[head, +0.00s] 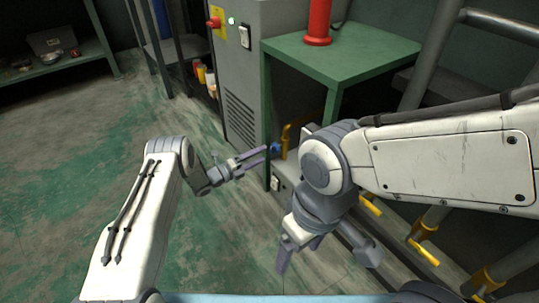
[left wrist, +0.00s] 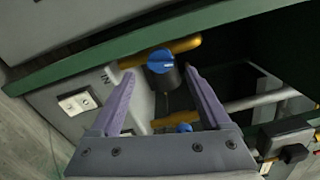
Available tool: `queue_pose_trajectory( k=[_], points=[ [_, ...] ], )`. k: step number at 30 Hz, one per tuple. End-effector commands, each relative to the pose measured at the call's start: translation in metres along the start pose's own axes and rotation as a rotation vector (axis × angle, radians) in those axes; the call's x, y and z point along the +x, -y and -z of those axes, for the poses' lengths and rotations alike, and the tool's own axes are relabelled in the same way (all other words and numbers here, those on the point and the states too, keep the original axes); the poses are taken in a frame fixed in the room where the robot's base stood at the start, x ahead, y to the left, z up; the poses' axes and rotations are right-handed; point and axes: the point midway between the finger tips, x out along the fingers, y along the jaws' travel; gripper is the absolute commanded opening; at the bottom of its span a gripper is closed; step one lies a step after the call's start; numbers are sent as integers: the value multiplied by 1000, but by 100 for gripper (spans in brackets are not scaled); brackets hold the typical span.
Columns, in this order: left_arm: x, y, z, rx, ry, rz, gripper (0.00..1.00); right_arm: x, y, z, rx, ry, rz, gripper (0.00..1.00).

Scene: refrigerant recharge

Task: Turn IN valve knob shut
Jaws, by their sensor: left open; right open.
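The blue IN valve knob (left wrist: 160,62) sits on a dark stem by a brass pipe, with the letters IN printed on the panel to its left. In the head view the blue knob (head: 276,148) is small and lies just beyond the fingertips. My left gripper (head: 265,155) is open; in the left wrist view its purple fingers (left wrist: 160,74) stand on either side of the knob, with a gap visible to each side. Whether they touch it cannot be told. My right gripper (head: 299,260) is open and empty, pointing down over the floor.
A second blue knob (left wrist: 183,127) shows lower between the fingers. A white switch plate (left wrist: 76,102) is on the panel. The green table (head: 345,50) with a red cylinder (head: 318,22) stands above the valves. A grey cabinet (head: 238,75) stands left of it.

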Motion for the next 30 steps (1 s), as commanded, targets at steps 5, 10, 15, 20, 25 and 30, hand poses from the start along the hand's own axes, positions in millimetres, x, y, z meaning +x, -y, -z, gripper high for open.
queue_pose_trajectory(
  k=[5,10,15,20,25,30],
  points=[
    [32,-3,1,2,-2,2,81,20,-1,-1,0,0,0,79],
    [47,-1,0,0,0,1,81,26,-2,-1,0,0,0,79],
    [51,0,-1,-1,1,-1,81,27,-2,-1,0,0,0,79],
    [51,0,-1,-2,1,-1,81,26,-2,-1,0,0,0,79],
    [51,0,-1,-2,1,-1,19,26,-2,-1,0,0,0,79],
    [50,0,-1,-14,1,-1,0,26,-2,-1,0,0,0,79]
  ],
)
